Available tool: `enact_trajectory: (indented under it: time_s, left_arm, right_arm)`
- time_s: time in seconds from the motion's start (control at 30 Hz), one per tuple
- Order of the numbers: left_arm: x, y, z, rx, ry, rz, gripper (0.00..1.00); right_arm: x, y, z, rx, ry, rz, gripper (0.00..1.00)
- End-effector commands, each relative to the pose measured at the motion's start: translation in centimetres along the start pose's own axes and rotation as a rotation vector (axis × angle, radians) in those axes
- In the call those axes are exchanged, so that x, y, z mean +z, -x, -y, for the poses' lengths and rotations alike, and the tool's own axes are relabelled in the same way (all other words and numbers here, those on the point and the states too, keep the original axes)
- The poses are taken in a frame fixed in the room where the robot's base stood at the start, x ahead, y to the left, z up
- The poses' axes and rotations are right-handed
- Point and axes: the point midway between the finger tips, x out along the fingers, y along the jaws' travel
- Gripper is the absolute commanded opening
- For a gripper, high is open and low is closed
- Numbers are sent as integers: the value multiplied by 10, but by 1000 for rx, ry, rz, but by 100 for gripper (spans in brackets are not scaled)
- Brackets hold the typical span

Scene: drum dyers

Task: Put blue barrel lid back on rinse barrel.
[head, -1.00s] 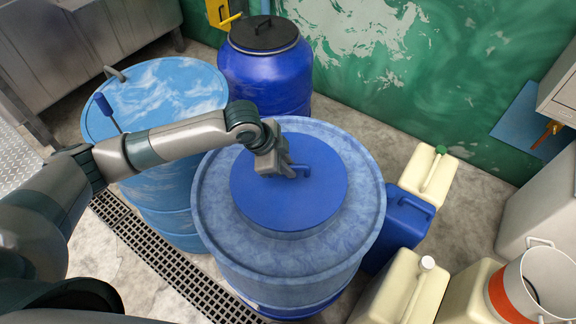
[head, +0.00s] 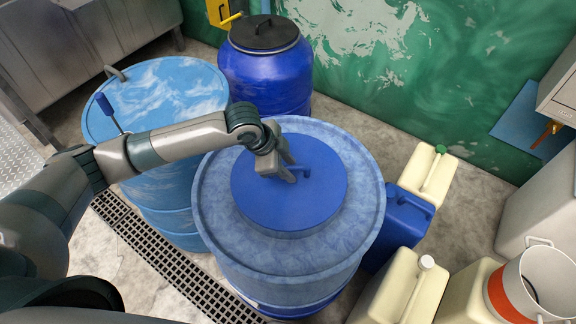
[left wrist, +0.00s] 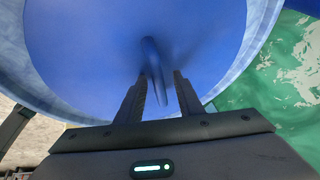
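The round blue lid (head: 268,205) lies flat on top of the large pale-blue rinse barrel (head: 210,215), inside its rim and roughly centred. Its raised handle (head: 305,172) is partly hidden by my left gripper (head: 294,167). The left gripper is open, with its two fingers spread at the handle. In the left wrist view, the handle (left wrist: 153,68) shows between the separated fingers of the left gripper (left wrist: 161,80), with gaps visible beside it. My right gripper is not in view.
A light-blue drum (head: 160,90) with a stirring handle stands left, under my left arm. A dark-blue barrel (head: 265,75) with a black lid stands behind. Several jerrycans, one blue (head: 402,225), and a white bucket (head: 535,285) crowd the right. A floor grate (head: 150,250) runs left.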

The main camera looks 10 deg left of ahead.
Motion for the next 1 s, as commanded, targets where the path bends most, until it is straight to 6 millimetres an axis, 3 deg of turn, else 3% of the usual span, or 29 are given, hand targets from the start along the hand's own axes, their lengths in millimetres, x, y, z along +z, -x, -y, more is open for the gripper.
enact_trajectory:
  time_s: [0.17,0.37,0.57,1.0]
  left_arm:
    - [1,1,-1,2,0,2,34]
    - [1,16,-1,1,-1,0,34]
    - [2,47,0,-2,-1,1,34]
    - [1,136,1,-4,-2,-1,34]
  right_arm:
    - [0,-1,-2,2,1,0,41]
    - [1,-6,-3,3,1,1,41]
    - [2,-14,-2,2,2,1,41]
    - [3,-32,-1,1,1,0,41]
